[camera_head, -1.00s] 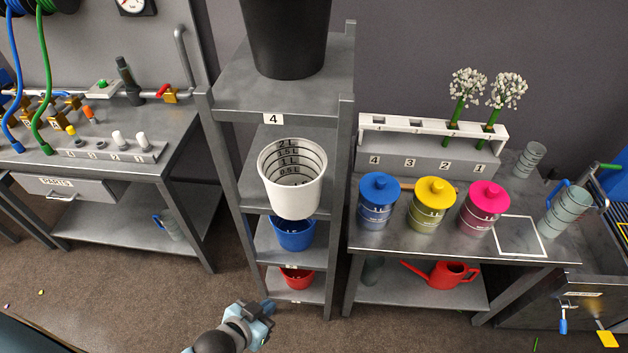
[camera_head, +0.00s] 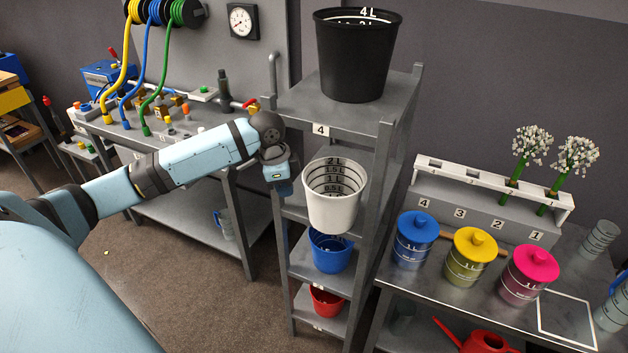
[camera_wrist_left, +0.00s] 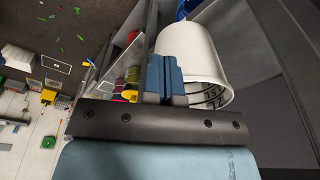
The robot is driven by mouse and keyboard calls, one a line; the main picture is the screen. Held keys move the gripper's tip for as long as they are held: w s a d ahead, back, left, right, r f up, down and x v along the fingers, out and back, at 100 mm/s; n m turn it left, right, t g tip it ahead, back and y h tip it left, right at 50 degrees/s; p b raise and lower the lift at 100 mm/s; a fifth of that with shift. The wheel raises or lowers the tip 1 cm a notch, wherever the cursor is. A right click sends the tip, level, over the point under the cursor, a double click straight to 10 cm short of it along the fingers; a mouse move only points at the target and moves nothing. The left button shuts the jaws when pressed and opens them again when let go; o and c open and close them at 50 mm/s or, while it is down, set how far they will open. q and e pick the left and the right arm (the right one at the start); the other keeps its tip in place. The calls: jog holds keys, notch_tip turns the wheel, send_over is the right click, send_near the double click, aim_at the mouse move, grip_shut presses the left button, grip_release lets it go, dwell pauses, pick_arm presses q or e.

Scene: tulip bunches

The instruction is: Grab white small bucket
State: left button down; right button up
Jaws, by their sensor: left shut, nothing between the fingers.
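The white bucket (camera_head: 333,205) stands on a shelf of the grey rack, below the top shelf, with black volume marks inside. It also shows in the left wrist view (camera_wrist_left: 190,52), just beyond the fingers. My left gripper (camera_head: 285,188) is at the left side of the rack, beside the bucket and level with its upper part. In the left wrist view its blue fingers (camera_wrist_left: 165,75) are shut together with nothing between them, and overlap the bucket's side in the picture. Whether they touch it I cannot tell. My right gripper is not in view.
A black bucket (camera_head: 354,62) stands on the top shelf. A blue bucket (camera_head: 329,254) and a red bucket (camera_head: 325,302) sit on lower shelves. Rack posts (camera_head: 384,160) flank the shelves. A table at right holds blue, yellow and pink lidded containers. A workbench stands left.

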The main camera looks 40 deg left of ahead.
aim_at(334, 196)
pick_arm(q)
jog(key=w+d+p, duration=0.1)
jog(key=w+d, duration=0.3)
jog(key=w+d+p, duration=0.2)
jog(key=w+d, duration=0.1)
jog(key=d, duration=0.1)
jog(key=shift+w+d+r, duration=0.1)
jog(key=shift+w+d, duration=0.05)
jog(key=shift+w, duration=0.25)
jog(key=shift+f+p, duration=0.25)
jog(key=shift+p, duration=0.2)
jog(key=shift+f, duration=0.55)
jog(key=shift+s+f, duration=0.15)
jog(key=shift+s, duration=0.05)
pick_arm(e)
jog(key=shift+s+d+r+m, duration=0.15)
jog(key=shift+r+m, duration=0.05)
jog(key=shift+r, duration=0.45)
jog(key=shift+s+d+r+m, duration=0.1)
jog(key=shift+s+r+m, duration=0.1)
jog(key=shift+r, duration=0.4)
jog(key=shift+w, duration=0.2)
